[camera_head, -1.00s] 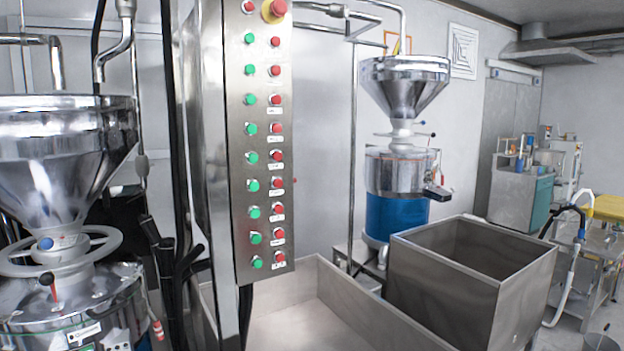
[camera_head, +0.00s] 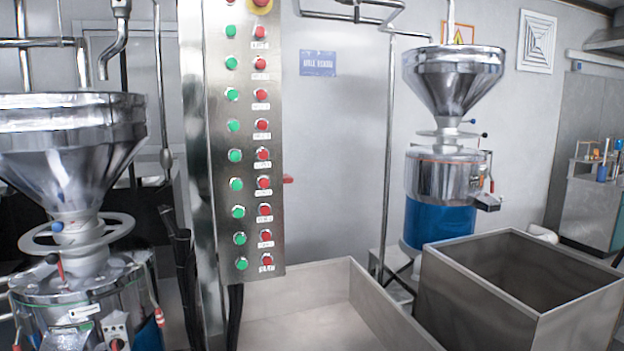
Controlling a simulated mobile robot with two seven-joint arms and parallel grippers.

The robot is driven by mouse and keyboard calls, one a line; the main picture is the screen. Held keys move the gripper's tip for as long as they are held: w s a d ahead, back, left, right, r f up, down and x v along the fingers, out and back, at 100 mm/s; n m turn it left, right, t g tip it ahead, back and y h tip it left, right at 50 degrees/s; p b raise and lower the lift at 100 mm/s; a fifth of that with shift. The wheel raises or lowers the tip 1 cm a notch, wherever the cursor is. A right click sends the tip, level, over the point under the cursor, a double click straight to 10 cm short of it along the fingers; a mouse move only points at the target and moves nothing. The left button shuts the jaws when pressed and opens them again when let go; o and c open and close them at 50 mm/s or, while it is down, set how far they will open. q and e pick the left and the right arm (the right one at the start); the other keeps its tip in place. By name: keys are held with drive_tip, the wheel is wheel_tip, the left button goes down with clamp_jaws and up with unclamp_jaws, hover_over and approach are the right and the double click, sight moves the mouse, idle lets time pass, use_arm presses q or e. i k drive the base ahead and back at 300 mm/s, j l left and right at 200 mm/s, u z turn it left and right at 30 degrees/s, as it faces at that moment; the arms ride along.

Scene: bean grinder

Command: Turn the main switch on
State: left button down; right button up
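A tall steel control panel (camera_head: 217,180) stands upright left of centre in the head view. It carries a column of green buttons (camera_head: 234,155) on the left and a column of red buttons (camera_head: 263,154) on the right, with small labels beside the red ones. At the panel's top, cut by the frame edge, a red round knob on a yellow base (camera_head: 261,5) shows only in its lower part. I cannot tell which control is the main switch. Neither of my grippers is in view.
A grinder with a steel hopper (camera_head: 68,140) stands close at the left. Another grinder with a blue base (camera_head: 440,222) stands behind at the right. An open steel bin (camera_head: 480,300) and a low steel trough (camera_head: 310,310) fill the front right.

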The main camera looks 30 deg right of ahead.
sight(287, 178)
drive_tip(key=l, duration=0.55)
drive_tip(key=k+l, duration=0.15)
drive_tip(key=l, duration=0.35)
drive_tip(key=i+l, duration=0.1)
drive_tip(key=l, duration=0.45)
drive_tip(key=i+l, duration=0.1)
drive_tip(key=l, duration=0.4)
drive_tip(key=u, duration=0.05)
